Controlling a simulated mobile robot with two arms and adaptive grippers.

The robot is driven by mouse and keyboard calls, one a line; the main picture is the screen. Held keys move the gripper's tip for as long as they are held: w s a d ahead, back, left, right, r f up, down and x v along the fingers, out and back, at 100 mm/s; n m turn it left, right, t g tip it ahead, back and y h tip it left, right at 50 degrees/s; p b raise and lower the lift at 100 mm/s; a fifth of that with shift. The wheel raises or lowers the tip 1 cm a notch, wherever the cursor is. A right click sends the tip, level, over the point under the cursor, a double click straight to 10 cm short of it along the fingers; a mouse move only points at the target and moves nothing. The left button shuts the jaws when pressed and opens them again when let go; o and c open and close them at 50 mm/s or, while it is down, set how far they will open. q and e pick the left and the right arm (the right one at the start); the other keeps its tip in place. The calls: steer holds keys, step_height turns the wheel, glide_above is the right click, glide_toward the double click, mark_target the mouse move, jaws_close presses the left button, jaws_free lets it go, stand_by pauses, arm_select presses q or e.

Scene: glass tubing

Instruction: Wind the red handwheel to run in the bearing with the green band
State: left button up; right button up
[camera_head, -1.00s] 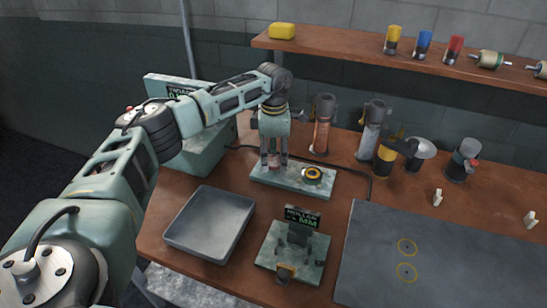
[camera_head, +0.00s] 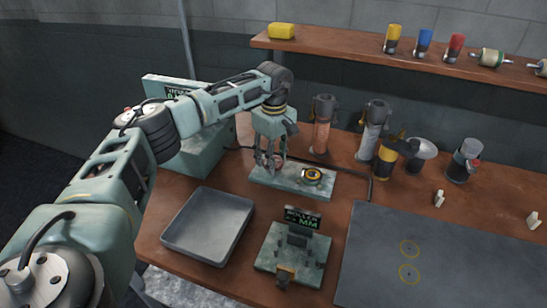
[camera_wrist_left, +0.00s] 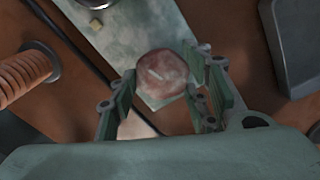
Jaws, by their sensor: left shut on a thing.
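The red handwheel (camera_wrist_left: 163,74) is a dull red disc at one end of the pale green base plate (camera_head: 293,178). My left gripper (camera_head: 272,161) points down over it from above. In the left wrist view the fingers (camera_wrist_left: 163,90) stand on either side of the wheel, shut on it. A dark ring with a yellow band (camera_head: 313,175) sits on the right part of the plate. I cannot make out a green band on it. My right gripper is not in view.
An empty grey tray (camera_head: 168,236) lies in front, beside a small fixture with a readout (camera_head: 302,217). A dark mat (camera_head: 450,255) covers the right. Tubes and tools (camera_head: 374,127) stand behind; a shelf (camera_head: 350,48) holds coloured cylinders and rollers.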

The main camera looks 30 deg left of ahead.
arm_select(q)
steer(key=shift+w+r+m, duration=0.15)
steer(key=shift+r+m, duration=0.05)
steer(key=shift+m, duration=0.4)
steer(key=o, duration=0.8)
steer(key=shift+o, duration=1.4)
steer(key=shift+d+f, duration=0.1)
step_height(320, 180, up, 12)
